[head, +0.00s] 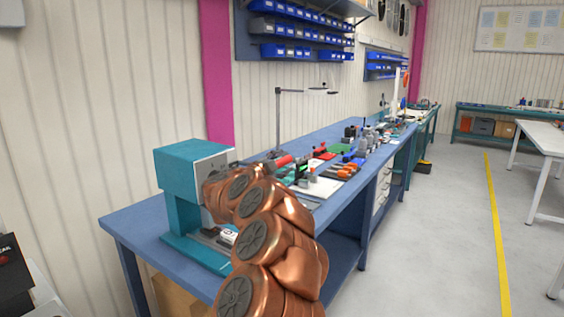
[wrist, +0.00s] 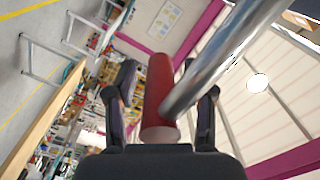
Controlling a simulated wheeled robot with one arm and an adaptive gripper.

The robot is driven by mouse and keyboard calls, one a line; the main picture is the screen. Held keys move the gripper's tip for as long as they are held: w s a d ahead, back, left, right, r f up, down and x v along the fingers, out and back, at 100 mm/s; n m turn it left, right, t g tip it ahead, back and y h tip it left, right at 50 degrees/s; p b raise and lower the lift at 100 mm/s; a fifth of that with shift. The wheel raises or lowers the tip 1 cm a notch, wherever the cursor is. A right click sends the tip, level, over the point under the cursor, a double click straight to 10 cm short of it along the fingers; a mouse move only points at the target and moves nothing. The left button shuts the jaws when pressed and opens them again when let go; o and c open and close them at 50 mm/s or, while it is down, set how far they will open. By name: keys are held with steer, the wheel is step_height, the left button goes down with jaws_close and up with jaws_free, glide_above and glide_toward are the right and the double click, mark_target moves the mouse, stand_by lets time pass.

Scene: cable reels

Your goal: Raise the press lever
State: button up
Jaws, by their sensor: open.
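The teal press (head: 185,175) stands on the near end of the blue workbench, with my copper-coloured arm in front of its right side. In the wrist view, the press lever is a shiny steel bar (wrist: 225,55) with a red cylindrical grip (wrist: 158,95). My gripper (wrist: 160,98) is open, with one dark finger on each side of the red grip. A gap shows on both sides, so the grip appears to be between the fingers but not clamped. In the head view my arm hides most of the lever and my gripper.
The blue workbench (head: 133,222) runs away to the right, crowded with tools and small parts beyond the press. A desk lamp (head: 279,115) stands behind. Blue bins (head: 290,52) hang on the wall. The floor (head: 430,240) to the right is clear.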

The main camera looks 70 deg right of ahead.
steer(key=shift+d, duration=0.15)
jaws_close()
stand_by(0.4)
